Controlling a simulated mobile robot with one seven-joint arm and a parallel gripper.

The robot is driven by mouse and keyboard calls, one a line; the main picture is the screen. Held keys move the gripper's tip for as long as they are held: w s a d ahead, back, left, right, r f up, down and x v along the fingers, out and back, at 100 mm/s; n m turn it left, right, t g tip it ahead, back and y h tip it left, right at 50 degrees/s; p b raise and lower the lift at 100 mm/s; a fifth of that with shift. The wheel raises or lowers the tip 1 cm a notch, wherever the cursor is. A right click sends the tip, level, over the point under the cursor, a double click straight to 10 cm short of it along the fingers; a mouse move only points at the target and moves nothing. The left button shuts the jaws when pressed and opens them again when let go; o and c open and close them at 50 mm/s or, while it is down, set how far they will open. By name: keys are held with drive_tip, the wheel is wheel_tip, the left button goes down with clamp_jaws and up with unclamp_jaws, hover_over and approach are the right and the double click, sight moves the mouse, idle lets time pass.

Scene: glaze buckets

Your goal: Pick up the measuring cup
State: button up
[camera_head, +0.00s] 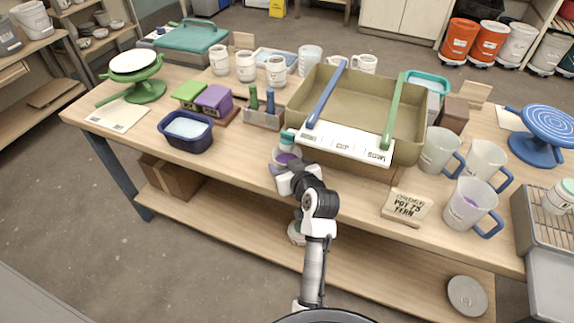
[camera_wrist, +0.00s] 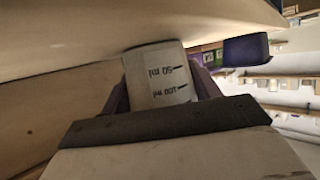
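The measuring cup (camera_wrist: 160,75) is a small pale cup with black ml markings, which read upside down in the wrist view. In the wrist view the dark purple fingers of my gripper (camera_wrist: 161,92) lie along both sides of the cup. Whether they press on it I cannot tell. The cup's base is against or very close to the wooden tabletop (camera_wrist: 60,105).
A large olive basin (camera_head: 292,100) with a white label board (camera_head: 345,142) stands just behind and right of my gripper. A navy tub (camera_head: 187,148) and a bottle rack (camera_head: 263,119) are to the left. Jugs with blue handles (camera_head: 468,204) and an engraved tile (camera_head: 408,207) are to the right.

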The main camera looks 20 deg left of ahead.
drive_tip(key=c, duration=0.6)
drive_tip(key=shift+r+p, duration=0.35)
drive_tip(key=shift+c, duration=0.2)
